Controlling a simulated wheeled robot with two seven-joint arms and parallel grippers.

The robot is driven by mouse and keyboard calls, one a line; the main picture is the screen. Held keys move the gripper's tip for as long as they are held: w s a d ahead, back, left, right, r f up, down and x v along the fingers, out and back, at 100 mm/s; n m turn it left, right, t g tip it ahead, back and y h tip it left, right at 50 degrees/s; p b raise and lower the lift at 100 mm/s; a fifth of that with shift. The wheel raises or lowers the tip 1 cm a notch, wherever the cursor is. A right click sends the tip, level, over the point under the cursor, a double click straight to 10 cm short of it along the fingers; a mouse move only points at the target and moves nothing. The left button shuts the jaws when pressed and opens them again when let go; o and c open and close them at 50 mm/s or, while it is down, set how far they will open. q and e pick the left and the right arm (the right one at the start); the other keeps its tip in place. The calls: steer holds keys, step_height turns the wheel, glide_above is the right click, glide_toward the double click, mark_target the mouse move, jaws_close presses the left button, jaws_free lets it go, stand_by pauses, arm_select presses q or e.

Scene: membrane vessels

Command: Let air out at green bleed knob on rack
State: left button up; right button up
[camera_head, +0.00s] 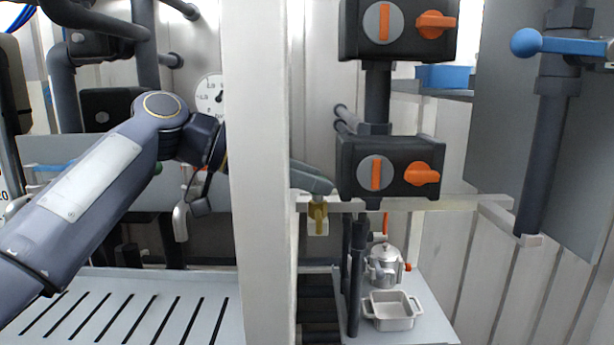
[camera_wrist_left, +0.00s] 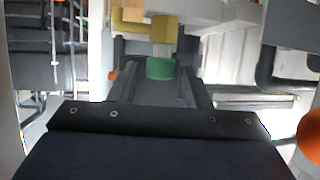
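The green bleed knob (camera_wrist_left: 160,68) shows in the left wrist view, in front of a yellow-brass part (camera_wrist_left: 150,28). My left gripper (camera_wrist_left: 160,86) has its dark fingers apart, one on each side of the knob's line, with a visible gap beside the green. I cannot tell how far the tips are from the knob. In the head view my left arm reaches in from the left, and its wrist passes behind a white post that hides much of the hand. My right gripper is not in view.
The white post (camera_head: 262,180) stands close in front of the hand. Right of it are two dark boxes with orange knobs, the lower one (camera_head: 388,168) over a rail. A brass valve (camera_head: 317,215) hangs at the rail. A kettle (camera_head: 384,266) and a pan (camera_head: 392,312) stand below.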

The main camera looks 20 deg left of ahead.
arm_select(q)
steer(key=c, duration=0.8)
steer(key=shift+s+d+n+t+y+b, duration=0.15)
steer(key=shift+n+t+y+b, duration=0.4)
steer(key=shift+n+t+y, duration=0.3)
steer(key=shift+s+d+n+t+y+b, duration=0.1)
steer(key=shift+n+t+y+b, duration=0.5)
steer(key=shift+n+t, duration=0.45)
steer(key=shift+a, duration=0.1)
steer(key=o, duration=1)
steer(key=shift+w+g, duration=0.1)
steer(key=shift+g, duration=0.2)
